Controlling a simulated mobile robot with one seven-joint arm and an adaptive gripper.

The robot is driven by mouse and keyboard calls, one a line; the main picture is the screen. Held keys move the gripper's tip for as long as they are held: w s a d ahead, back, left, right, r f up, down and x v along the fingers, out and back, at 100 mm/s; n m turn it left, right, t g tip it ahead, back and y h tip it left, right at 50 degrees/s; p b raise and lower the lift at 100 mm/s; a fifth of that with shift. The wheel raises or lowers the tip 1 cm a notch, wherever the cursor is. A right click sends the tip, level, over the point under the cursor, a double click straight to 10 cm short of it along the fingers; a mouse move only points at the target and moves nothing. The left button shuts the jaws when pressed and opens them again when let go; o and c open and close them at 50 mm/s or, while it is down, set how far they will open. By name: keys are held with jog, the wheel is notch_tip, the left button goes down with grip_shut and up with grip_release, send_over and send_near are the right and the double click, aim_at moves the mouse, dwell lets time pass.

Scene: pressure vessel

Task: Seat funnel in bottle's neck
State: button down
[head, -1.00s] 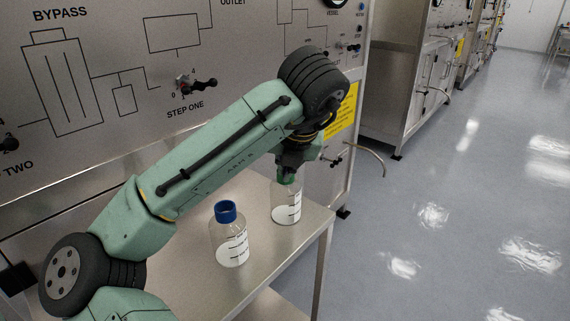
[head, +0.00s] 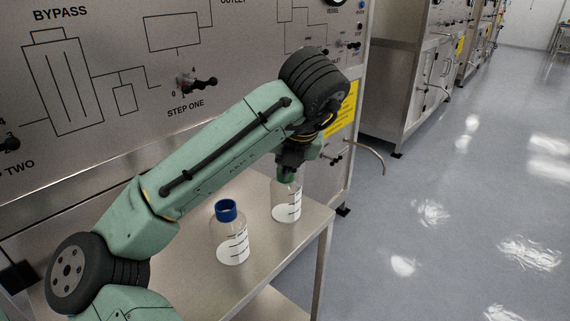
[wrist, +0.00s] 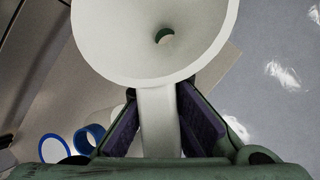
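A white funnel (wrist: 112,40) fills the top of the wrist view, its wide mouth facing the camera. My gripper (wrist: 158,118) is shut on the funnel's pale handle, between its purple pads. A greenish patch shows through the funnel's hole. In the head view, a clear bottle (head: 287,203) with white contents and black marks stands upright near the table's right end. My gripper (head: 291,166) is right above it, with green at the bottle's top. The funnel is hidden in the head view, and I cannot tell whether its stem is inside the neck.
A second clear bottle (head: 230,241) with a blue neck ring stands left of the first on the steel table (head: 265,255). Its blue ring (wrist: 90,138) also shows in the wrist view, beside a blue-rimmed round shape (wrist: 54,149). The panel (head: 110,100) rises behind; open floor lies right.

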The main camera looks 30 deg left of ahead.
jog(key=shift+f, duration=0.2)
dwell(0.7)
jog(key=shift+f, duration=0.3)
jog(key=shift+f+b, duration=0.45)
jog(key=shift+f, duration=0.4)
jog(key=c, duration=2.3)
grip_release()
jog(key=o, duration=0.6)
